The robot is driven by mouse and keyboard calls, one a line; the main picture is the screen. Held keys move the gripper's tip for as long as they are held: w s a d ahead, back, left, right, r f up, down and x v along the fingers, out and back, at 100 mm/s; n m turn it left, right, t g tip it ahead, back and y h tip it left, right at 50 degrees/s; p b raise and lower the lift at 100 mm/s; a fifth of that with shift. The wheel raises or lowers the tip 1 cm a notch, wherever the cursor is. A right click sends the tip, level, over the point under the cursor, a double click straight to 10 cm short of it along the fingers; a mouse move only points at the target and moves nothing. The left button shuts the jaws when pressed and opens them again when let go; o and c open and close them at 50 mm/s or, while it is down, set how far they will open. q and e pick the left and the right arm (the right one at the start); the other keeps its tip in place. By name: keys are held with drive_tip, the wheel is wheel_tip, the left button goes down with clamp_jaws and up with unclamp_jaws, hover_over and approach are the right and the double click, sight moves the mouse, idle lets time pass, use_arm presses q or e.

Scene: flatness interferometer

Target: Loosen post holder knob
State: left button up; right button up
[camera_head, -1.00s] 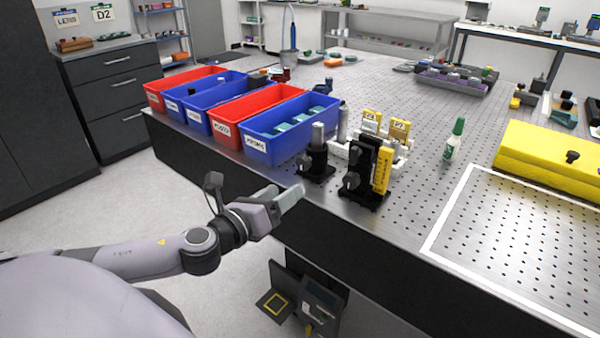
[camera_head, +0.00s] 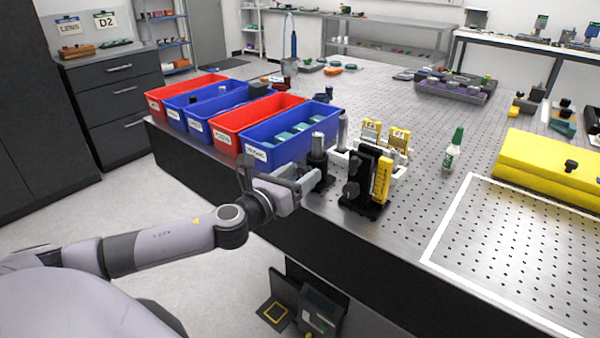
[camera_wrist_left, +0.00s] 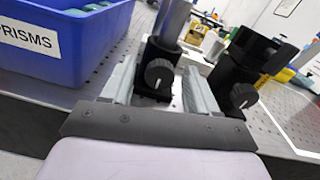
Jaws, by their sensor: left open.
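The black post holder (camera_head: 317,168) stands near the table's front edge with a metal post (camera_head: 318,142) upright in it. Its round ribbed knob (camera_wrist_left: 158,73) faces the camera in the left wrist view. My left gripper (camera_wrist_left: 160,70) is open, with one finger on each side of the knob and a gap visible beside it. In the head view the left gripper (camera_head: 308,181) is right in front of the holder and hides the knob. My right gripper is in neither view.
A second black mount (camera_head: 364,180) with its own knob (camera_wrist_left: 243,95) stands close on the right. The blue PRISMS bin (camera_head: 258,155) stands close on the left.

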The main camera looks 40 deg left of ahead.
use_arm(q)
drive_tip(key=shift+w, duration=0.3)
drive_tip(key=shift+c, duration=0.2)
drive_tip(key=c, duration=1)
